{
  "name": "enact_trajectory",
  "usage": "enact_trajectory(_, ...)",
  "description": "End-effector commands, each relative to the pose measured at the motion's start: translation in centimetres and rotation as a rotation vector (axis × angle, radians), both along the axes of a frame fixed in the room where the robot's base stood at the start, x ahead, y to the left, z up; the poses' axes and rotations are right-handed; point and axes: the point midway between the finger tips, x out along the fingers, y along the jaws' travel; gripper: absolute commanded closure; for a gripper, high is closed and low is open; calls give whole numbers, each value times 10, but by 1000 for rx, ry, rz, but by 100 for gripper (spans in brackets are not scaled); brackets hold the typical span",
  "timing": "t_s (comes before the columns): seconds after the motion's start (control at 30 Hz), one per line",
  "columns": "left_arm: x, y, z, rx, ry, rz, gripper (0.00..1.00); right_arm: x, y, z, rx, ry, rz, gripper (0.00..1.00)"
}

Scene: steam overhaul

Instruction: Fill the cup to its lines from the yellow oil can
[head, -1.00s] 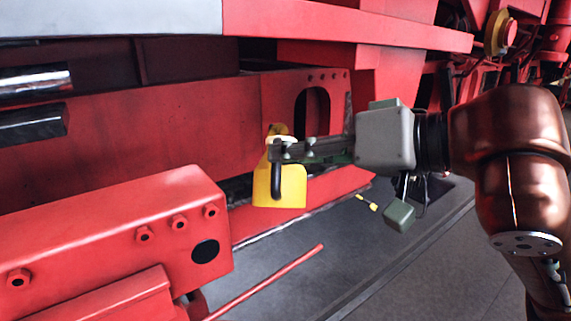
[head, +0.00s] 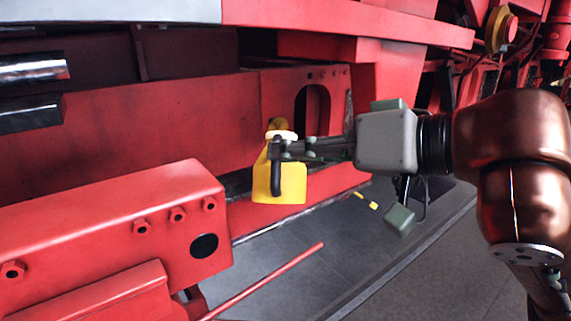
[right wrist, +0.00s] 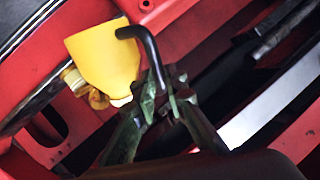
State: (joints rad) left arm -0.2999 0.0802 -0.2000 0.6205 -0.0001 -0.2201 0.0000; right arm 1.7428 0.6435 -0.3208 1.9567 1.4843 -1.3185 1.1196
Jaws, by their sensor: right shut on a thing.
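The yellow oil can (head: 292,185) hangs in the air in the head view, close to upright, in front of the red frame. My right gripper (head: 280,148) comes in from the right and is shut on the can's dark handle (head: 277,182). In the right wrist view the can (right wrist: 103,55) shows at upper left, with the black bent handle (right wrist: 148,45) between the fingertips of the gripper (right wrist: 163,85). A pale ring (head: 283,134) shows at the can's top. I cannot make out the cup or its lines. My left gripper is not in view.
A red block with bolts (head: 120,225) stands at lower left. A thin red rod (head: 265,280) sticks out below the can. Red frame plates (head: 170,125) lie behind, one with an oval opening. Grey floor (head: 440,270) is clear at lower right.

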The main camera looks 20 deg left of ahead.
Motion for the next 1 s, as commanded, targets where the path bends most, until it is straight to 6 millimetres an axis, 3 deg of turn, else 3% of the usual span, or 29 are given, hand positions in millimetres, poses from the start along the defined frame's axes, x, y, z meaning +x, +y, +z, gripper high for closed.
enact_trajectory(0.03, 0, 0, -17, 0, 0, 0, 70, -1, -1, -14, 8, -25, -1, 100)
enact_trajectory(0.2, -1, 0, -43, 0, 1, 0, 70, -5, -1, -32, 25, -104, -1, 100)
enact_trajectory(0.33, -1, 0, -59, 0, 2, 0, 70, -8, -2, -43, 37, -158, -2, 100)
enact_trajectory(0.57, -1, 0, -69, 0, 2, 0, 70, -9, -2, -48, 48, -203, -1, 100)
enact_trajectory(1.0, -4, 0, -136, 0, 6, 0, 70, -2, 0, -94, 104, -455, -3, 100)
